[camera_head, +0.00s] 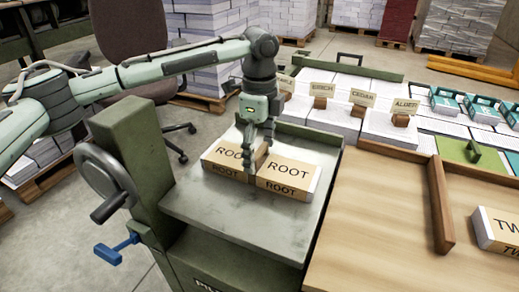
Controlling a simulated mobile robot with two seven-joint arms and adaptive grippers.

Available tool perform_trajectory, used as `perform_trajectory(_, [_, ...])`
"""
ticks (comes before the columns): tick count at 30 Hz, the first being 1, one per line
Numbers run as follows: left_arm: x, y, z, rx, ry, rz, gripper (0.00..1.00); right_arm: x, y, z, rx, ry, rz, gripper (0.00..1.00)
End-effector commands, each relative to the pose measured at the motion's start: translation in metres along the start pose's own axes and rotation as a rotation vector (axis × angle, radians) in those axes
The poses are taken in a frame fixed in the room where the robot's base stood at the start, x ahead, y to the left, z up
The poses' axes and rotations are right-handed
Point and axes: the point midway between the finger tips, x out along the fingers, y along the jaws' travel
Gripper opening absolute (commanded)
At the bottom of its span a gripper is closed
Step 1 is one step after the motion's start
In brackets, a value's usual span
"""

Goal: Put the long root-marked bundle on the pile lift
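The long bundle marked ROOT (291,172) is wrapped in tan paper with pale ends. It lies across the grey metal plate of the green pile lift (262,227), toward the back of the plate. My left gripper (257,160) points down at the middle of the bundle, with its fingers at the bundle's top. A narrow band or tab at the middle is partly hidden by the fingers. I cannot tell whether the fingers are closed on it. My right gripper is not in view.
The lift's column with a handwheel (106,180) and blue lever (117,250) stands at left. A wooden table (390,235) with a raised divider (440,205) adjoins at right, bearing another wrapped bundle (500,228). Labelled paper stacks (337,117) stand behind. The plate's front is clear.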

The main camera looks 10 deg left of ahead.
Motion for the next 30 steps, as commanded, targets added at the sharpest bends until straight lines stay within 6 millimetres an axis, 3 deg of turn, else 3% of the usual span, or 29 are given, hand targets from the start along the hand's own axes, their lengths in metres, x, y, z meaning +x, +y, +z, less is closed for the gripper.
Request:
perform_trajectory(12, [-0.003, 0.000, 0.000, 0.000, 0.000, -0.001, 0.85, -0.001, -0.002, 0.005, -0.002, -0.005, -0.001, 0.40])
perform_trajectory(17, [-0.031, -0.001, -0.001, 0.000, 0.001, -0.002, 0.85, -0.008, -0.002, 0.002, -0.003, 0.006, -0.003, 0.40])
perform_trajectory(24, [-0.084, -0.001, -0.001, 0.000, 0.001, -0.002, 0.85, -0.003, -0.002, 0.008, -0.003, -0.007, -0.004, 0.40])
perform_trajectory(30, [-0.113, -0.001, -0.001, 0.000, 0.000, -0.001, 0.85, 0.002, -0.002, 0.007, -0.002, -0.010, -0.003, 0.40])
